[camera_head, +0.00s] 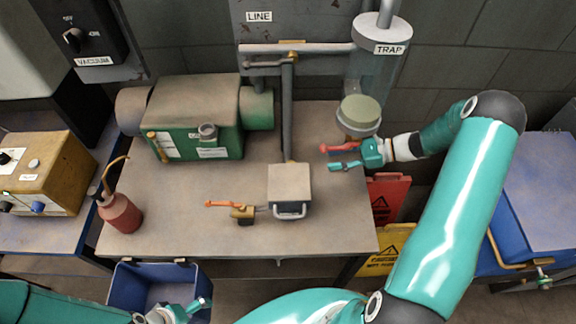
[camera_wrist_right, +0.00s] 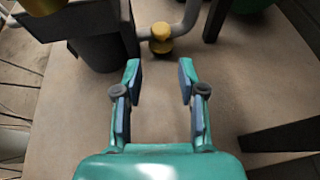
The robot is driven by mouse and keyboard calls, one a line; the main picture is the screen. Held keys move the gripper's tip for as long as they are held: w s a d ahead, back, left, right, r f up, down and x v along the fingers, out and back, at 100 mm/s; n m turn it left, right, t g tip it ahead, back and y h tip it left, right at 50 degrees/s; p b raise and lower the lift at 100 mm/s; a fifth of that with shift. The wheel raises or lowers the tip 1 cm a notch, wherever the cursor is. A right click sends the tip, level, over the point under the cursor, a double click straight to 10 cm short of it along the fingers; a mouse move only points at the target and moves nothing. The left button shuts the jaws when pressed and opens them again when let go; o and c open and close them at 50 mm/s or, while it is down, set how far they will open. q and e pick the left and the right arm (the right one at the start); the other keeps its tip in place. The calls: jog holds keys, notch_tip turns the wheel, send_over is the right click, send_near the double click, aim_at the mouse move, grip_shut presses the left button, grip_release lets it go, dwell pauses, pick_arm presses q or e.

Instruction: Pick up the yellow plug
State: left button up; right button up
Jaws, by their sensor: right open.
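A yellow knob-like piece (camera_wrist_right: 160,38), possibly the yellow plug, shows in the right wrist view beside a curved grey pipe (camera_wrist_right: 188,20). It lies ahead of the fingertips, apart from them. I cannot make it out for sure in the head view. My right gripper (camera_head: 328,157) is open and empty above the right part of the table, pointing left. It also shows in the wrist view (camera_wrist_right: 159,75), with a clear gap between its fingers. My left gripper (camera_head: 196,306) shows partly at the bottom edge; its jaw state is unclear.
The table (camera_head: 250,238) holds a green pump (camera_head: 205,115), a red oil can (camera_head: 121,213), a grey box (camera_head: 290,182) and a brass valve (camera_head: 243,214) with an orange handle. A glass trap (camera_head: 376,75) hangs behind my right gripper. A blue bin (camera_head: 135,285) stands in front.

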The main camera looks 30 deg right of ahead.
jog(key=x, duration=0.4)
jog(key=b+x, duration=0.1)
jog(key=x, duration=0.3)
jog(key=b+x, duration=0.1)
jog(key=x, duration=0.4)
jog(key=shift+d+f, duration=0.15)
jog(key=shift+f, duration=0.1)
jog(key=c, duration=0.7)
jog(key=shift+d+r, duration=0.15)
